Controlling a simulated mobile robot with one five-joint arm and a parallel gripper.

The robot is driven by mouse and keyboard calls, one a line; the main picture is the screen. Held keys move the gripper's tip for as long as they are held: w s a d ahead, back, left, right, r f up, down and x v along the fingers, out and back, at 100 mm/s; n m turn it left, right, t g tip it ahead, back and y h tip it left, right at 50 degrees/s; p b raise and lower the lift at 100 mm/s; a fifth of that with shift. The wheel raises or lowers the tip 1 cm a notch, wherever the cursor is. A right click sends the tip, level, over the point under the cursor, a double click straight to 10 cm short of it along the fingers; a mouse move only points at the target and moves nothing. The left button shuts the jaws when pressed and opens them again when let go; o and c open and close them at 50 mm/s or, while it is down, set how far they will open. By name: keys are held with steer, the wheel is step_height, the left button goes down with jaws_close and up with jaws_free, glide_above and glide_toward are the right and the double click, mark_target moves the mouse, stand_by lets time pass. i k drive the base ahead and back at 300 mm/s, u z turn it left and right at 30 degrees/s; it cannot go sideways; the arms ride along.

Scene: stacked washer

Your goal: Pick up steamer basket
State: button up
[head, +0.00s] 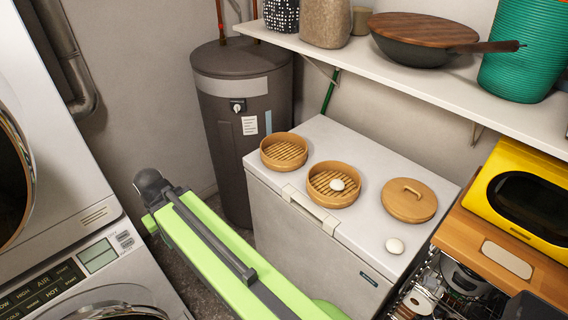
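Two round bamboo steamer baskets stand on the white chest freezer (268,222). The left steamer basket (284,164) is open on top and looks empty, with a slatted base. A round bamboo lid (409,214) with a handle lies to the right, apart from both baskets. My green arm reaches across the lower middle, in front of the freezer and apart from the baskets. No gripper fingers show.
A white shelf (420,92) above the freezer's back holds a wooden-lidded pan (417,53), a teal ribbed container (521,50) and jars. A dark water heater (240,110) stands behind left. Stacked washers (112,285) fill the left side. A yellow appliance (515,195) stands right.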

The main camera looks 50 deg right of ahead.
mark_target(284, 156)
steer(key=z, duration=0.15)
steer(key=i, duration=0.95)
steer(key=u, duration=0.05)
